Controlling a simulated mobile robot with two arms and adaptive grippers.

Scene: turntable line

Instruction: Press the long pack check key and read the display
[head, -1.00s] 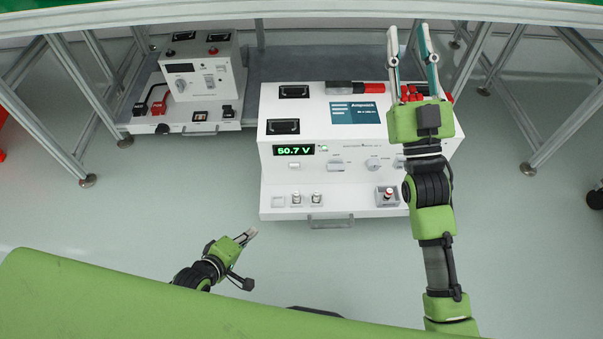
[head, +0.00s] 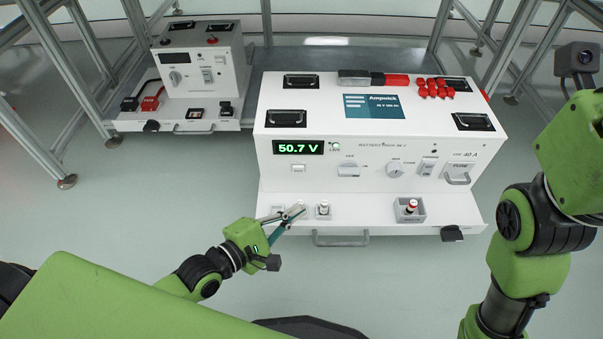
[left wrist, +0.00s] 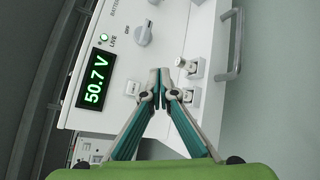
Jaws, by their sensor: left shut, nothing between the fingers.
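The long white pack (head: 405,140) has a green-lit display (head: 298,147) reading 50.7 V, also legible in the left wrist view (left wrist: 96,78). A small white key (head: 298,168) sits below the display; its label is too small to read.
Small posts (head: 323,209) and a grey socket with a red-topped post (head: 410,208) stand on the front ledge, above a front handle (head: 341,238). Red caps (head: 434,88) lie on top. A smaller white unit (head: 202,70) stands at the back left. Open floor lies in front.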

